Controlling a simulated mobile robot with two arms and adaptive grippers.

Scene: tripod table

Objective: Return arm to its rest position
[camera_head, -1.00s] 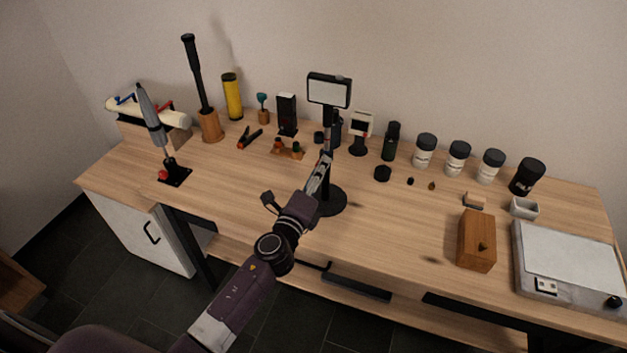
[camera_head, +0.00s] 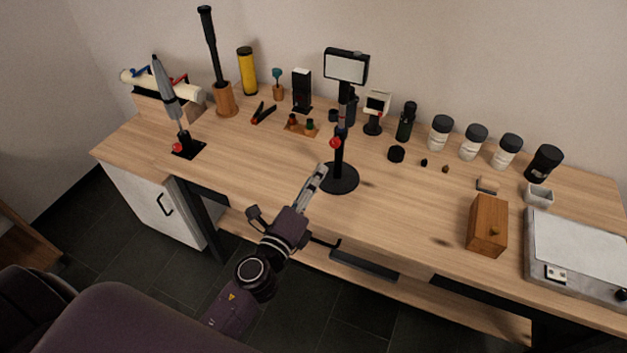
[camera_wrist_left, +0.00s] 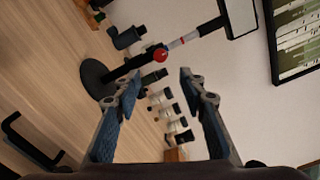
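My left gripper (camera_head: 317,180) is above the front part of the wooden table (camera_head: 240,160), just left of and nearer than the tripod stand (camera_head: 341,160). The stand is upright on a round black base, with a red knob on its pole and a white-faced panel on top. In the left wrist view the two fingers (camera_wrist_left: 158,88) are spread apart with nothing between them. The stand (camera_wrist_left: 98,82) shows beyond them, its red knob clear of the fingers. My right gripper is not in either view.
A wooden box (camera_head: 487,224) and a flat grey device (camera_head: 575,250) stand at the right. Several white jars with black lids (camera_head: 440,132) line the back. A grey tool on a black base (camera_head: 168,95) stands at the left. The front middle is clear.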

